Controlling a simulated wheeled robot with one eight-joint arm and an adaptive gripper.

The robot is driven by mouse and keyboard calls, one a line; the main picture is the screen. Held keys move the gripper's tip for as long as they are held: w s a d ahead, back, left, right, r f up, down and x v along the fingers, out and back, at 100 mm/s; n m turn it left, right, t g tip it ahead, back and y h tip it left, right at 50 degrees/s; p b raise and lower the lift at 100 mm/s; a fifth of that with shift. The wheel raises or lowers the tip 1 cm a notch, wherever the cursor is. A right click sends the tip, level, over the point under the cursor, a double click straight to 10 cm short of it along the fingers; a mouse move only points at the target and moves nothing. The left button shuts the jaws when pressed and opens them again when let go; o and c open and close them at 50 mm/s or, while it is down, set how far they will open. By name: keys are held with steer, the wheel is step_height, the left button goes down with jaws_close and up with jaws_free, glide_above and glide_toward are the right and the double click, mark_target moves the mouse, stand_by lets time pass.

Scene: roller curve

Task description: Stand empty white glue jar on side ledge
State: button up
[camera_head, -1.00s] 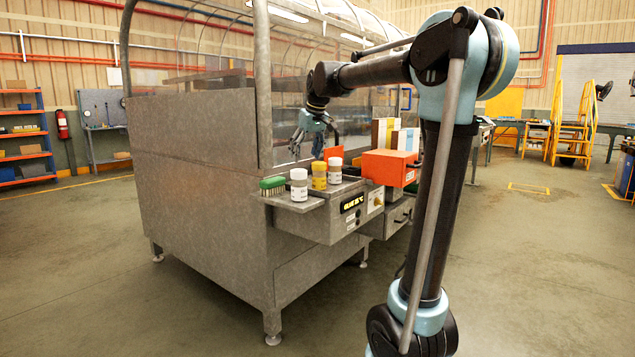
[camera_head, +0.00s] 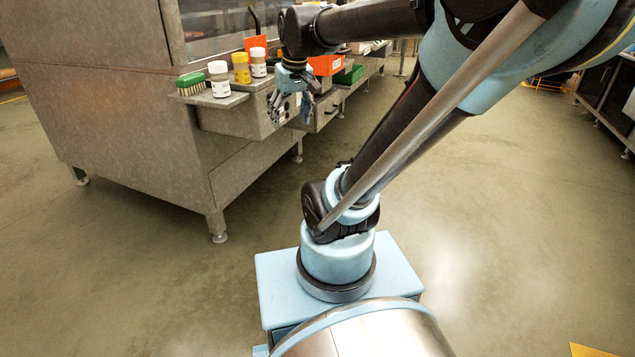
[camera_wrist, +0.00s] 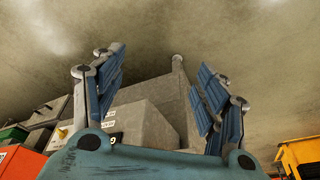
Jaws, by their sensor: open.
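I cannot tell which is empty. My gripper (camera_head: 288,112) hangs open, fingers down, in front of the control box, right of the jars and apart from them. The wrist view shows its blue-padded fingers (camera_wrist: 163,70) spread with nothing between them; no jar shows there.
A green brush (camera_head: 190,83) lies at the ledge's left end. An orange box (camera_head: 326,65) and a green bin (camera_head: 348,74) are behind and right of my gripper. A yellow object (camera_wrist: 302,157) shows at the wrist view's right edge. Floor before the machine is clear.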

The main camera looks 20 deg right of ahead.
steer(key=s+d+f+m, duration=0.1)
steer(key=s+d+f, duration=0.1)
steer(key=s+f, duration=0.4)
steer(key=s+d+f+m, duration=0.1)
steer(key=s+d+f, duration=0.2)
steer(key=s+f, duration=0.4)
steer(key=shift+f+g+h, duration=0.3)
steer(key=shift+f+h, duration=0.1)
steer(key=shift+f, duration=0.5)
steer(key=shift+w+f, duration=0.2)
steer(key=shift+w, duration=0.15)
